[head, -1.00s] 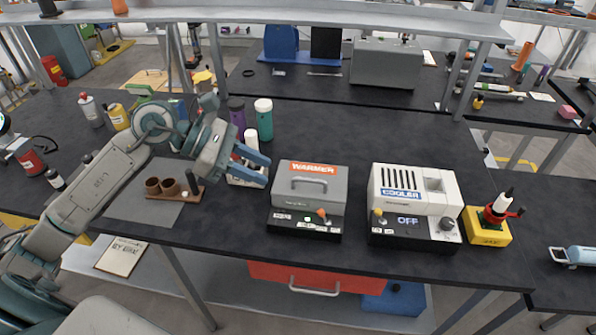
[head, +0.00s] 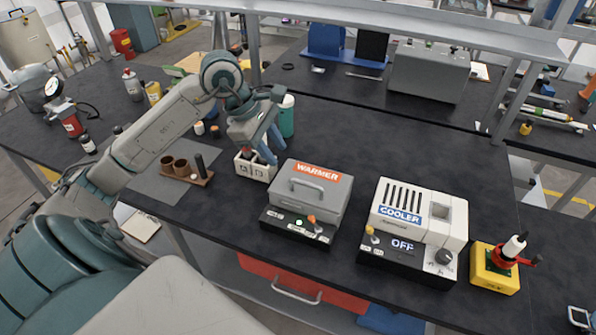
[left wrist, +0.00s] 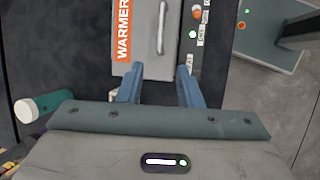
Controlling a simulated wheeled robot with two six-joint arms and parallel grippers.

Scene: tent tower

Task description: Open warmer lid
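The warmer (head: 318,205) is a grey box on a black base, with an orange WARMER label and a metal handle (head: 305,186) on its lid. The lid is shut. In the left wrist view the handle (left wrist: 162,28) lies just ahead of and between the fingers, apart from them. My left gripper (head: 270,150) has blue fingers spread apart, behind and left of the warmer in the head view. The left wrist view shows the same gripper (left wrist: 158,88) open with nothing between its fingers. A green light glows on the base. My right gripper is not in view.
The white cooler (head: 415,215), reading OFF, stands right of the warmer, with a yellow box (head: 494,270) beyond it. A white divided holder (head: 250,168) and a teal bottle (head: 286,118) are close to the left gripper. A rack with brown cups (head: 181,168) sits left.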

